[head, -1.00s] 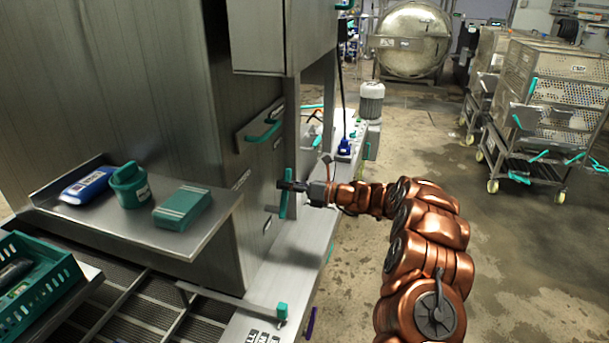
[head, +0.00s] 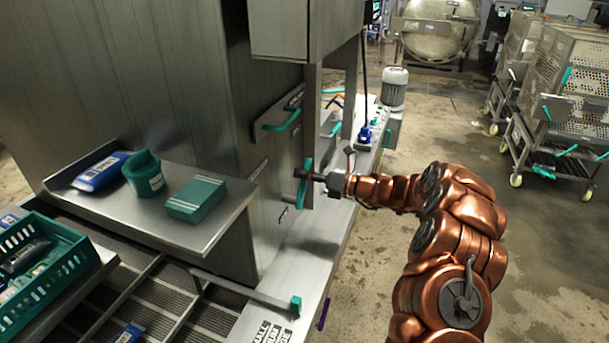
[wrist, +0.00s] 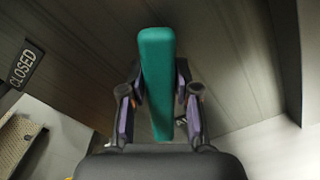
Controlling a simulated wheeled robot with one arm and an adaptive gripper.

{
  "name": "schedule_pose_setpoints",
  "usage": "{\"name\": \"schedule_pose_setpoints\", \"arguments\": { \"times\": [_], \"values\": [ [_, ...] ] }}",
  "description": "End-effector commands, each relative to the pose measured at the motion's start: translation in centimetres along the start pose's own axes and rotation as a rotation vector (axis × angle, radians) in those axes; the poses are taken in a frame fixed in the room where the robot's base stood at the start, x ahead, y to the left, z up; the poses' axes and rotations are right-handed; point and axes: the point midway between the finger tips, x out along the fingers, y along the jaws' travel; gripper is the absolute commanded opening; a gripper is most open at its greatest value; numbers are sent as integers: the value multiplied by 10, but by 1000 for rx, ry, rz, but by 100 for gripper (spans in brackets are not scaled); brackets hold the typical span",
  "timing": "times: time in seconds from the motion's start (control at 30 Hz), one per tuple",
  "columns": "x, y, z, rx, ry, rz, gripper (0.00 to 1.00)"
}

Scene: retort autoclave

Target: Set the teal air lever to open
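The teal air lever (head: 304,184) is a slim bar on the steel cabinet's side, upright with a slight tilt in the head view. In the wrist view, the teal lever (wrist: 157,75) runs down the middle between my fingers, close to both. A "CLOSED" label (wrist: 25,66) is at the left. The lever's mount is hidden.
Another teal handle (head: 282,121) is higher on the cabinet. A teal-tipped bar (head: 295,306) juts out below. Floor at the right is open before the carts (head: 560,100).

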Motion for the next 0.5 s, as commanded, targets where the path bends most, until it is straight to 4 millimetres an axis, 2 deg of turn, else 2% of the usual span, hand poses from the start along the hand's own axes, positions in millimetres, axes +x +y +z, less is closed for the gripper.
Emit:
{"name": "schedule_pose_setpoints", "arguments": {
  "times": [0.03, 0.2, 0.5],
  "values": [
    [-1, 0, 0, 0, 0, -1, 38],
    [-2, -2, 1, -1, -2, -3, 54],
    [-4, -2, 0, -1, -2, -4, 54]
  ]
}}
